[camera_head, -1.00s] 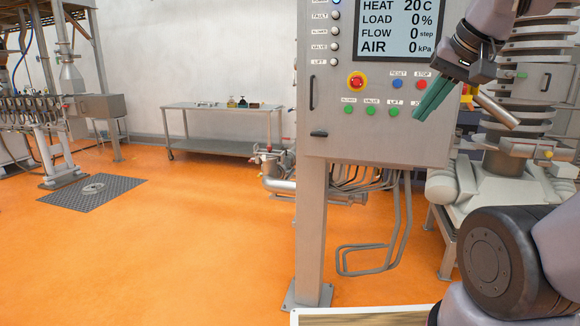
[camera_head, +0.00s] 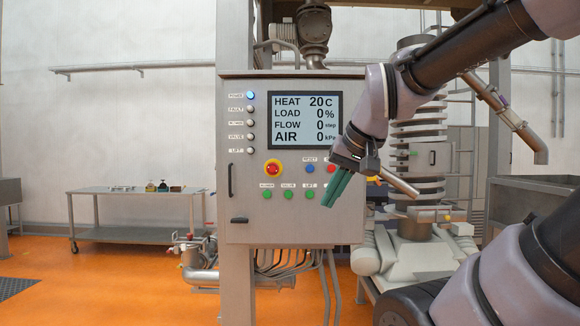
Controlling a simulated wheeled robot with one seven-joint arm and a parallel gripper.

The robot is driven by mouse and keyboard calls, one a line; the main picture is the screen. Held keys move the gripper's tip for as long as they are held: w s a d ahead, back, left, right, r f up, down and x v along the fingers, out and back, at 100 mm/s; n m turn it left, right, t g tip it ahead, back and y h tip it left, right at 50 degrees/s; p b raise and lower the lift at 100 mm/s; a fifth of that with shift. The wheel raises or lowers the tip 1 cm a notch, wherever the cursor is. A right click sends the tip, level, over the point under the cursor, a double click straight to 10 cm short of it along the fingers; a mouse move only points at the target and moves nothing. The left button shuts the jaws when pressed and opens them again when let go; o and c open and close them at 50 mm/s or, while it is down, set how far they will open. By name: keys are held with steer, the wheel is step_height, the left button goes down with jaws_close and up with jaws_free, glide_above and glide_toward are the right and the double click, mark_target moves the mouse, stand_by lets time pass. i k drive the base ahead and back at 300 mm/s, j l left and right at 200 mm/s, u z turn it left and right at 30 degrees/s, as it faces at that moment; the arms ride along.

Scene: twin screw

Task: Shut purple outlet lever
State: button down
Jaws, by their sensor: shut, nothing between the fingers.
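My gripper (camera_head: 337,188) has green fingers that are shut and empty. It points down and left in front of the lower right part of the grey control panel (camera_head: 245,205), near its red and green buttons. A short metal pipe (camera_head: 399,184) shows just right of my gripper. A longer sloped metal pipe (camera_head: 510,122) with an open lower end hangs at the right. My arm hides part of the machine behind it.
A ribbed grey column (camera_head: 420,207) stands on a pale base (camera_head: 425,258) behind my arm. A grey bin (camera_head: 530,205) is at the right. A steel table (camera_head: 120,191) with small items stands at the left. Orange floor (camera_head: 110,290) is open at lower left.

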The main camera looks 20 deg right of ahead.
mark_target(495, 89)
steer(key=z, duration=3.5)
steer(key=i+l, duration=0.1)
steer(key=l, duration=0.3)
steer(key=i+l, duration=0.1)
steer(key=l, duration=0.25)
steer(key=i+l, duration=0.85)
steer(key=l, duration=0.15)
steer(key=i+l, duration=0.15)
steer(key=i, duration=0.75)
steer(key=i+l, duration=0.1)
steer(key=i, duration=0.8)
steer(key=i+j+u, duration=0.1)
steer(key=i+u, duration=0.2)
steer(key=i, duration=0.2)
steer(key=i+u, duration=0.3)
steer(key=i, duration=0.15)
steer(key=i+l+u, duration=0.15)
steer(key=i+u, duration=0.15)
steer(key=i, duration=0.15)
steer(key=i+l+u, duration=0.3)
steer(key=i, duration=0.2)
